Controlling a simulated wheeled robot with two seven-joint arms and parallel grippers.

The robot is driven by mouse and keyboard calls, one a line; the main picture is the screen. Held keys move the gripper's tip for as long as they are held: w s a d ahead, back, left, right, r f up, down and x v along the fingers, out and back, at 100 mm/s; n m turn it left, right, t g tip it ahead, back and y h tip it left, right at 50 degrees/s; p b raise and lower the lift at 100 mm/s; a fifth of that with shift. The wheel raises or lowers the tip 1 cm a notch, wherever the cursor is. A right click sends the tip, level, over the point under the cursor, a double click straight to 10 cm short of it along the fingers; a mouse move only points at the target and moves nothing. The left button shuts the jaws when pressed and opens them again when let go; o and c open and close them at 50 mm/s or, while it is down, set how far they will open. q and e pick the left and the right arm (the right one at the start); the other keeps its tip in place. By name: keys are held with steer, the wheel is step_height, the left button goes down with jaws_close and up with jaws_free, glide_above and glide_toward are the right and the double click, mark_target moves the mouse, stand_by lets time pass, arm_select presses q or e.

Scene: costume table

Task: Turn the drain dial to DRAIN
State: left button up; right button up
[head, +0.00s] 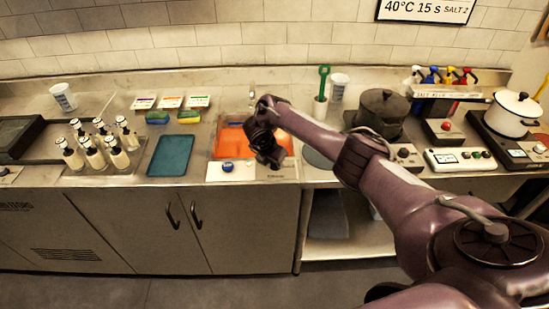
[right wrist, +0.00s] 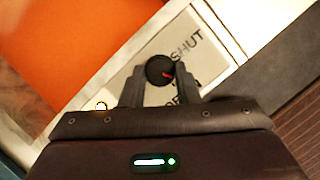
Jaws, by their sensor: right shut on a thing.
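The drain dial (right wrist: 158,68) is a round black knob with a short red mark, on a pale label plate (right wrist: 200,50). The word SHUT is readable on the plate; a second word lower down is partly hidden by my finger. The red mark points to the right in the right wrist view, between the two words. My right gripper (right wrist: 160,82) has its fingers on either side of the dial, shut on it. In the head view my right gripper (head: 272,162) is at the front of the orange basin (head: 230,140) and hides the dial. My left gripper is not in view.
A blue knob (head: 228,167) sits left of my gripper on the front panel. A teal tray (head: 170,155) and several pump bottles (head: 95,158) stand further left. A dark pot (head: 381,108) and a white pot (head: 513,112) stand to the right.

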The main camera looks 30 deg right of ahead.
steer(key=m+g, duration=0.1)
steer(key=m, duration=0.1)
steer(key=shift+w+m, duration=0.2)
steer(key=shift+m, duration=0.2)
steer(key=shift+m+g+b, duration=0.6)
steer(key=shift+m+b, duration=0.3)
steer(key=shift+m, duration=0.5)
steer(key=shift+w+r, duration=0.1)
steer(key=o, duration=0.9)
steer(key=shift+o, duration=0.2)
steer(key=v, duration=0.7)
steer(key=shift+a+r, duration=0.25)
steer(key=shift+r, duration=0.05)
